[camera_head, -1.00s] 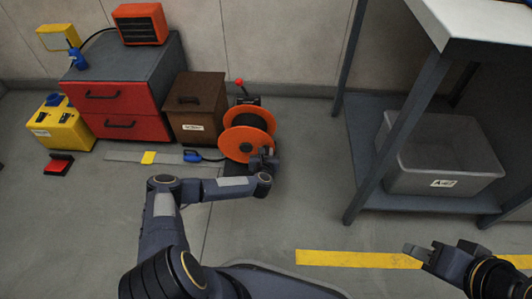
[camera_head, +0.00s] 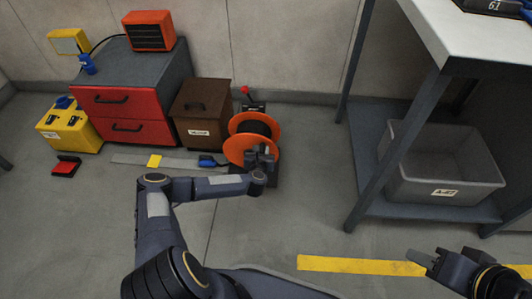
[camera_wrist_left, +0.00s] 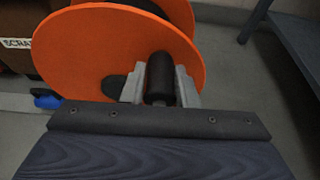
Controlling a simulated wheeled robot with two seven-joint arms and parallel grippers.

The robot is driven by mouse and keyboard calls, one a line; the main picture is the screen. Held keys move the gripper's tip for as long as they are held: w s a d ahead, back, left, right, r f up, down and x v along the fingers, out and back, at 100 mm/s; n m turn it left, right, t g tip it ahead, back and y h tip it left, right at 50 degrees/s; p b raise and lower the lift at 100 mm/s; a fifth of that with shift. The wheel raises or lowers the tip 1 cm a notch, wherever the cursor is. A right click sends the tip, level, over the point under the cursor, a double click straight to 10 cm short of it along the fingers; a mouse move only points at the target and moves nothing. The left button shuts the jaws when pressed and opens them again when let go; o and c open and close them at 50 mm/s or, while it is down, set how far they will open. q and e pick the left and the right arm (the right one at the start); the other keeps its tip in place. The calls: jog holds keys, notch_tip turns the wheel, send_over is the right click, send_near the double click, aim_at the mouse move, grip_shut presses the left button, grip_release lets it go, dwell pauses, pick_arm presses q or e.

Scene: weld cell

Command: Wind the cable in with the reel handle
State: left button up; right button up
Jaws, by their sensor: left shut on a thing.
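The cable reel (camera_head: 238,148) stands on the floor, with orange side discs and a dark drum between them. It also fills the upper left of the left wrist view (camera_wrist_left: 85,50). My left gripper (camera_head: 262,158) is at the near disc, shut on the black reel handle (camera_wrist_left: 160,78), which sits between its two grey fingers. A blue plug (camera_head: 207,161) lies on the floor just left of the reel, also partly visible in the left wrist view (camera_wrist_left: 47,101). My right gripper (camera_head: 420,258) is low at the right, away from the reel; its finger gap is unclear.
A brown scrap box (camera_head: 200,112) stands behind left of the reel, beside a red drawer cabinet (camera_head: 118,102). A grey bin (camera_head: 440,165) sits on the shelf under the workbench (camera_head: 490,45) at right. A yellow floor stripe (camera_head: 350,265) crosses the clear floor in front.

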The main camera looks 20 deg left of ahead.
aim_at(249, 142)
pick_arm(q)
jog(key=shift+a, duration=0.45)
jog(key=shift+r, duration=0.1)
jog(key=shift+s+a+r, duration=0.2)
jog(key=shift+a+r, duration=0.2)
jog(key=shift+a, duration=0.35)
jog(key=shift+s+a+r, duration=0.15)
jog(key=shift+a+r, duration=0.2)
jog(key=shift+a, duration=0.4)
jog(key=shift+s+a+r, duration=0.15)
jog(key=shift+a+r, duration=0.1)
jog(key=shift+a, duration=0.4)
jog(key=o, duration=0.9)
jog(key=shift+s, duration=0.1)
